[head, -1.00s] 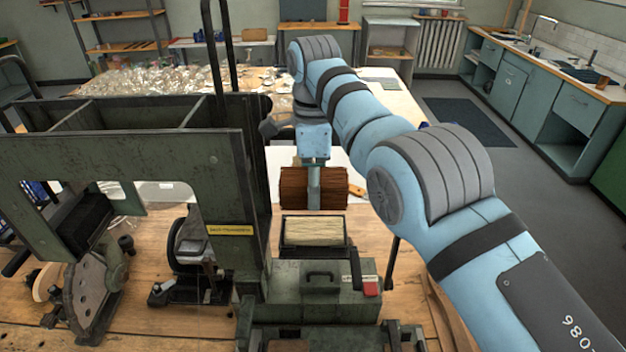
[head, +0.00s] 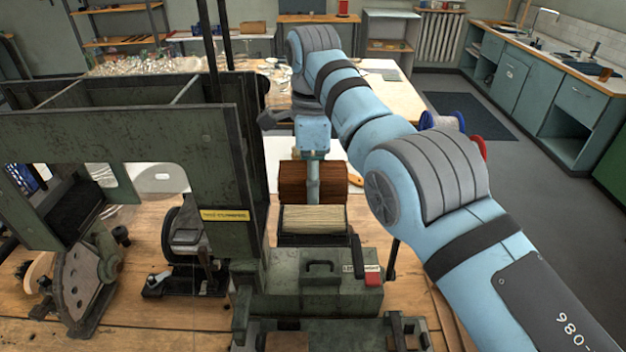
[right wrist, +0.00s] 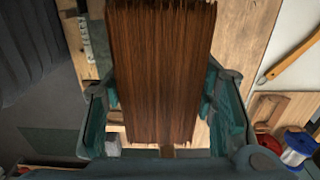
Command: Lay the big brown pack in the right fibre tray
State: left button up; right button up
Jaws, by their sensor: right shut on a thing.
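The big brown pack (head: 332,185) is a bundle of dark brown fibres. My right gripper (head: 313,178) is shut on it and holds it just behind the pale fibre block, as seen in the head view. In the right wrist view the brown pack (right wrist: 162,65) fills the middle, with a green finger on each side. A pale fibre block (head: 313,219) sits in a dark tray (head: 312,240) on the green machine. Whether the pack touches a tray is hidden, and I cannot make out a second tray behind it. My left gripper is not in view.
The tall green machine frame (head: 120,140) stands close left of the pack. A grey-green box with a handle (head: 315,290) is in front of the tray. Blue and red spools (head: 443,122) stand beyond my right arm. A white sheet (head: 275,155) lies behind.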

jog(key=shift+s, duration=0.1)
jog(key=shift+r, duration=0.1)
dwell(0.5)
jog(key=shift+p, duration=0.6)
jog(key=shift+f, duration=0.25)
jog(key=shift+f+b, duration=0.4)
jog(key=shift+b, duration=0.15)
jog(key=shift+f+b, duration=0.8)
jog(key=shift+b, duration=0.1)
dwell(1.0)
jog(key=o, duration=1.2)
